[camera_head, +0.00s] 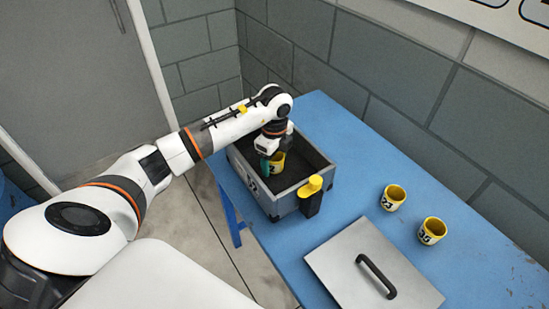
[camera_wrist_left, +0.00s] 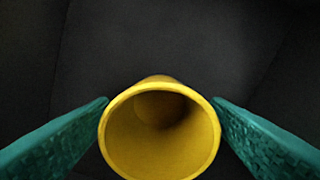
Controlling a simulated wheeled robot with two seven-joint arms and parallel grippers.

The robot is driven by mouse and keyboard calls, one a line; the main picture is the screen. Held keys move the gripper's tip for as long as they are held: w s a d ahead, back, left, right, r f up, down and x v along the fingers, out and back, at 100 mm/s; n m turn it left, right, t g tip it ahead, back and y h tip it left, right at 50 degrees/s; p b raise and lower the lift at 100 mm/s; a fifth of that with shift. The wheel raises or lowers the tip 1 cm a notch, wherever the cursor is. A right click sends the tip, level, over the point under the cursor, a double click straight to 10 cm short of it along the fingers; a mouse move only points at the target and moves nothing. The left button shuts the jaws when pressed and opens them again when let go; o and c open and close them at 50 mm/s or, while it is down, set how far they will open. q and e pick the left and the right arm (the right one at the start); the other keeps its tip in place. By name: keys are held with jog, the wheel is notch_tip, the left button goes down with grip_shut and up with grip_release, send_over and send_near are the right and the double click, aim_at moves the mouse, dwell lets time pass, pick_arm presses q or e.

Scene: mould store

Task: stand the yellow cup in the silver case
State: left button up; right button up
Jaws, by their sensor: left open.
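The silver case (camera_head: 283,204) stands open on the blue table, with a dark inside. A yellow cup (camera_head: 278,163) is inside it, and it also shows in the left wrist view (camera_wrist_left: 160,92), its round mouth facing the camera. My left gripper (camera_head: 271,163) reaches down into the case. Its two teal fingers are open, one on each side of the cup. In the wrist view the fingertips lie close beside the rim; the cup's base is hidden. My right gripper is not in view.
Two more yellow cups (camera_head: 393,197) (camera_head: 431,231) with black markings stand on the blue table (camera_head: 350,130). A silver lid (camera_head: 345,255) with a black handle lies in front of them. A yellow-topped black part (camera_head: 313,188) is at the case's near corner. A block wall stands behind.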

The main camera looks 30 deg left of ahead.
pick_arm(q)
jog(key=shift+r, duration=0.5)
notch_tip(320, 180, up, 11)
jog(key=b, duration=0.2)
